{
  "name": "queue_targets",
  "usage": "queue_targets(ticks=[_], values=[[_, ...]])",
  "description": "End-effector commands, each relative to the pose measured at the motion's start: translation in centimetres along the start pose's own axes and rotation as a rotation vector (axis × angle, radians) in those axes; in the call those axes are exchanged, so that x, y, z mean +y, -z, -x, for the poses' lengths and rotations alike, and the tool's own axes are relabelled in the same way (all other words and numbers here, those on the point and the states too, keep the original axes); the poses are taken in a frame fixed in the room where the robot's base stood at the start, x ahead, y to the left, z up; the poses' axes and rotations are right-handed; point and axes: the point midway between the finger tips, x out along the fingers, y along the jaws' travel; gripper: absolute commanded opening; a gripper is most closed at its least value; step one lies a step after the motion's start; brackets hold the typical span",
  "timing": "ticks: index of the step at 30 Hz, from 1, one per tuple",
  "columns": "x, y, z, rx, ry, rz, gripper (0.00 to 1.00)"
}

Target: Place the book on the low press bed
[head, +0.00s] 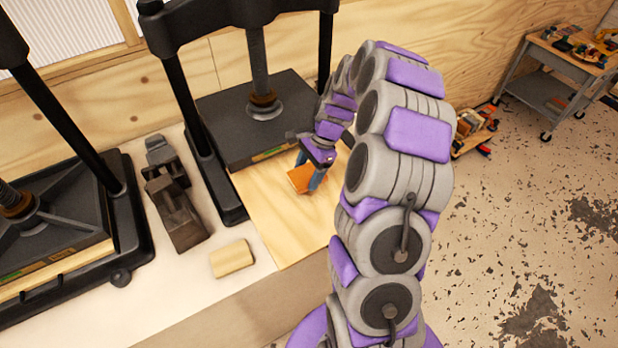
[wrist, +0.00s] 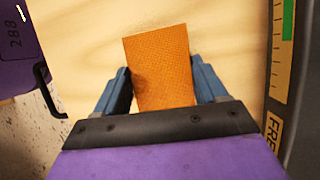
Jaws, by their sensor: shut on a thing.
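The book (wrist: 160,62) is a small orange-brown, textured rectangle. In the wrist view it sits between the two blue fingers of my gripper (wrist: 163,90), which are shut on it. In the head view the book (head: 299,178) shows below my gripper (head: 311,172), over the pale wooden board in front of the right press. That board (head: 275,220) is the low press bed, as far as I can tell. I cannot tell whether the book touches the board. Part of the book is hidden by my gripper.
The right press's dark platen (head: 225,130) stands just behind the book, with black posts beside it. A second press (head: 60,225) is at the left. A metal plane-like tool (head: 176,205) and a wooden block (head: 232,259) lie on the bench between. A cart (head: 560,75) stands far right.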

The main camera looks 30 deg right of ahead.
Motion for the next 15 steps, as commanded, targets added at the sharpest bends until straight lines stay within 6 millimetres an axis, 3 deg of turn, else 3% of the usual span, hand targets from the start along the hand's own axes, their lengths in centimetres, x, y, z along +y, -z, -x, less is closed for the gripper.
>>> queue_targets(ticks=[6,15], values=[[0.0,1.5,-2.5,-0.007,-0.001,-0.001,0.4],[0.0,1.5,-2.6,-0.004,0.001,-0.001,0.4]])
